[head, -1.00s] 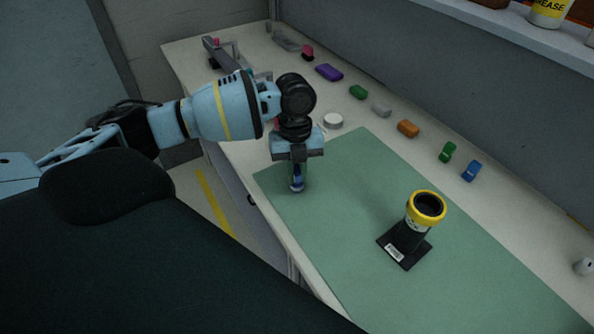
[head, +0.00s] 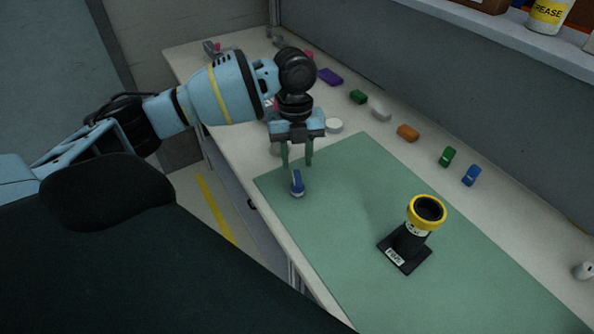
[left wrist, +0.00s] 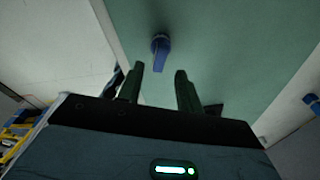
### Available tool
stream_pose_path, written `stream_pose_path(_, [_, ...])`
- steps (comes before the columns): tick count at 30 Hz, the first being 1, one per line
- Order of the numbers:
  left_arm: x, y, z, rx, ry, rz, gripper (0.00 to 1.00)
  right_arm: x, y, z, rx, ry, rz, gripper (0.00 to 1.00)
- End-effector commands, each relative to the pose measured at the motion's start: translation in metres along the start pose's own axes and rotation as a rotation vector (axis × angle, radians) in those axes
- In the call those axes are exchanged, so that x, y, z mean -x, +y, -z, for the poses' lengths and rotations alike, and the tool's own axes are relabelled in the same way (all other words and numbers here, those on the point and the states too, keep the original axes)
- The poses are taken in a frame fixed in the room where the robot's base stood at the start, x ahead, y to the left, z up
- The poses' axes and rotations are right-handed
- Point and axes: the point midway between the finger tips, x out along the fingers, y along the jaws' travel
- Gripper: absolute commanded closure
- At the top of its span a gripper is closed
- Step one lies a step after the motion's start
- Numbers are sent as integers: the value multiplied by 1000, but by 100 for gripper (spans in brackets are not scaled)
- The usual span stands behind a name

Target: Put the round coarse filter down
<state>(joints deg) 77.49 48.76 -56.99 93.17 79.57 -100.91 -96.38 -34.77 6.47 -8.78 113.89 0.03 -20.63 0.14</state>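A small blue piece with a rounded end, which I take to be the round coarse filter (head: 297,184), rests on the green mat (head: 340,200) near its left corner. It also shows in the left wrist view (left wrist: 160,45), just beyond the fingertips. My left gripper (head: 298,163) is above and slightly behind it, with its two fingers spread and nothing between them. In the left wrist view the open fingers (left wrist: 159,78) are apart from the piece. My right gripper is not in view.
A black stand with a yellow-rimmed cup (head: 427,208) stands on the mat to the right. A white round piece (head: 334,126) and several coloured blocks, among them an orange one (head: 408,133), line the bench's back. The mat's middle is clear.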

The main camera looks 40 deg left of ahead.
Motion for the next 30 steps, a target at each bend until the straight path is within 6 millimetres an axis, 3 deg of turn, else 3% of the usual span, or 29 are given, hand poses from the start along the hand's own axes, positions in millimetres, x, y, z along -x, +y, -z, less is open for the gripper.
stream_pose_path(6, [40, -1, 0, 0, -1, 2, 64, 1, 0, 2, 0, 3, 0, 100])
stream_pose_path(12, [58, 0, 0, -1, 2, 0, 64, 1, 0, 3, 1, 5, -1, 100])
stream_pose_path(30, [61, 0, 0, 0, 2, -1, 64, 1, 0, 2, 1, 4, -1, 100])
